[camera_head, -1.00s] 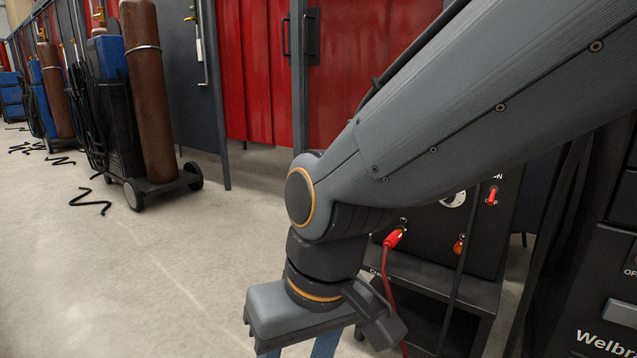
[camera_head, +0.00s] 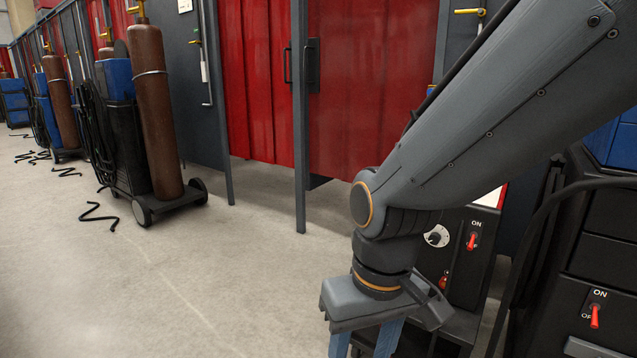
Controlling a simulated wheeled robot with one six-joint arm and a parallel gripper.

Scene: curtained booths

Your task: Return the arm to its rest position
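My gripper (camera_head: 365,345) hangs at the lower middle of the head view, at the end of my grey arm, pointing down. Its two blue-grey fingers stand apart with a dark gap between them, and nothing shows in the gap. The fingertips are cut off by the bottom edge of the picture. My forearm slopes from the upper right down to the wrist. The gripper and wrist are in front of a black welding machine (camera_head: 464,262) with a dial and a red switch, and hide part of it.
A second black machine (camera_head: 592,268) stands at the right edge, close to my arm. Red curtains (camera_head: 372,88) and a grey post (camera_head: 299,150) are behind. A cart with a brown gas cylinder (camera_head: 157,115) stands at the left. The floor (camera_head: 190,285) at lower left is mostly clear.

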